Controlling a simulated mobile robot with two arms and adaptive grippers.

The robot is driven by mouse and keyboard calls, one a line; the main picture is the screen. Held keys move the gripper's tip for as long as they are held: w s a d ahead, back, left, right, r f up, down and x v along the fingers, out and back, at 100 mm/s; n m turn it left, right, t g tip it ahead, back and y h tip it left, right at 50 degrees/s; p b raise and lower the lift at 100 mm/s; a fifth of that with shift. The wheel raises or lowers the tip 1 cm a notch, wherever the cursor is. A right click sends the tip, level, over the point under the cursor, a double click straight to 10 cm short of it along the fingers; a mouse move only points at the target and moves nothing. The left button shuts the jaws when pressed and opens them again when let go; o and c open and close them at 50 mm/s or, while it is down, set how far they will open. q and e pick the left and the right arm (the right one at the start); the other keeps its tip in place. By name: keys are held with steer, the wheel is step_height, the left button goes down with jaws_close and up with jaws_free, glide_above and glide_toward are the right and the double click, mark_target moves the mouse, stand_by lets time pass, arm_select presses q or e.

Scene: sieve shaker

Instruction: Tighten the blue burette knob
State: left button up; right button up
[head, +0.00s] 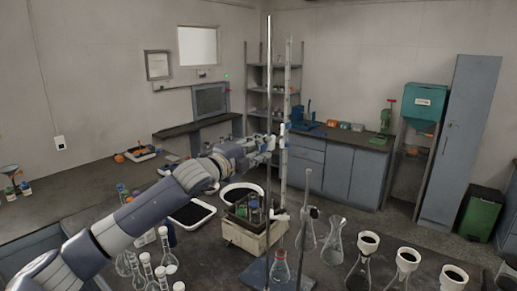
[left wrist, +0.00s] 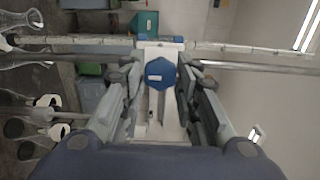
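The blue burette knob (left wrist: 160,73) is a six-sided blue piece on a white clamp body (left wrist: 161,48), facing the left wrist camera. The burette (left wrist: 90,41) is a pale marked tube; in the head view it stands upright (head: 286,75) beside a metal rod (head: 269,60). My left gripper (left wrist: 160,76) is open, with one finger on each side of the knob and a visible gap to each. In the head view the left gripper (head: 268,144) is at the clamp's height, by the rod. My right gripper is not in view.
The stand's base (head: 280,275) is on the dark table, with a flask (head: 281,267) on it. A wooden box of bottles (head: 250,238) stands close behind, below my left arm. Several flasks (head: 333,245) stand to the right, and more stand at the left front.

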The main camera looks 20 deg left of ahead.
arm_select(q)
steer(key=shift+o, duration=1.4)
steer(key=shift+d, duration=0.1)
steer(key=shift+s, duration=0.1)
steer(key=shift+s+a+f, duration=0.1)
steer(key=shift+s+a, duration=0.2)
steer(key=shift+s, duration=0.25)
steer(key=v, duration=1)
steer(key=shift+s, duration=0.35)
